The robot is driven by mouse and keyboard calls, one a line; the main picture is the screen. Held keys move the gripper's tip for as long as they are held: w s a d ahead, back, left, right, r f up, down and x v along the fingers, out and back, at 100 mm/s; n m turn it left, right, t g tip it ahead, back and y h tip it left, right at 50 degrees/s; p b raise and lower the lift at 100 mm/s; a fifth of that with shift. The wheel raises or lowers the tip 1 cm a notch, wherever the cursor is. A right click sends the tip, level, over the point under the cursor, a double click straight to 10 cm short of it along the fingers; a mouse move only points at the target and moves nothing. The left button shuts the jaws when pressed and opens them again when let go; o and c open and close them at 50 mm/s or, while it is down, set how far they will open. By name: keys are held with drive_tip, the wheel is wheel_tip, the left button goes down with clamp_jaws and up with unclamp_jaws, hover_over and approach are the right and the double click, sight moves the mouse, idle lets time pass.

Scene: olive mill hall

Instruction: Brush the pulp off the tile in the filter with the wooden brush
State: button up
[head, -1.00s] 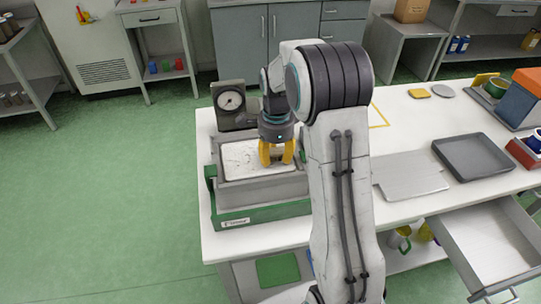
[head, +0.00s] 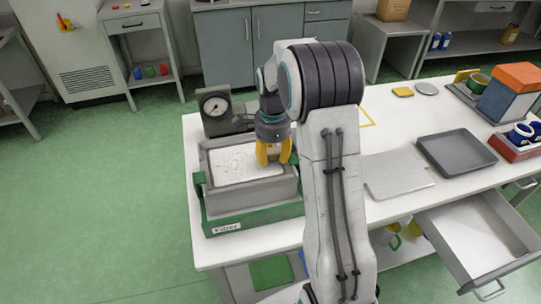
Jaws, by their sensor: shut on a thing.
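The filter (head: 253,211) is a grey box on a green base with a "Filter" label, at the left end of the white table. A pale tile (head: 232,169) with dark specks and streaks lies in its top. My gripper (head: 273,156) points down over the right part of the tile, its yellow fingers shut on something. The wooden brush does not show clearly; what the fingers hold is hidden by them and is too small to make out. I cannot tell whether it touches the tile.
A dial gauge (head: 215,106) stands behind the filter. To the right lie a flat grey plate (head: 397,174) and a dark tray (head: 456,151). A drawer (head: 480,235) stands open at the front right. Green floor is free at left.

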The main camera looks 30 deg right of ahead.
drive_tip(key=shift+r+p, duration=1.7)
drive_tip(key=shift+r, duration=0.8)
drive_tip(key=shift+a+r, duration=0.1)
drive_tip(key=shift+r+p, duration=1.2)
drive_tip(key=shift+r, duration=0.2)
drive_tip(key=shift+w+d+f+b, duration=0.1)
drive_tip(key=shift+w+f+b, duration=0.1)
drive_tip(key=shift+w, duration=0.4)
drive_tip(key=shift+w+d+f+b, duration=0.15)
drive_tip(key=shift+w+f, duration=0.1)
drive_tip(key=shift+w, duration=0.35)
drive_tip(key=shift+w+d+f+b, duration=0.1)
drive_tip(key=shift+w+f, duration=0.1)
drive_tip(key=shift+w, duration=0.4)
drive_tip(key=shift+f+b, duration=2.3)
drive_tip(key=shift+f, duration=0.65)
drive_tip(key=shift+f+b, duration=0.65)
drive_tip(key=shift+f, duration=0.25)
drive_tip(key=shift+a, duration=0.1)
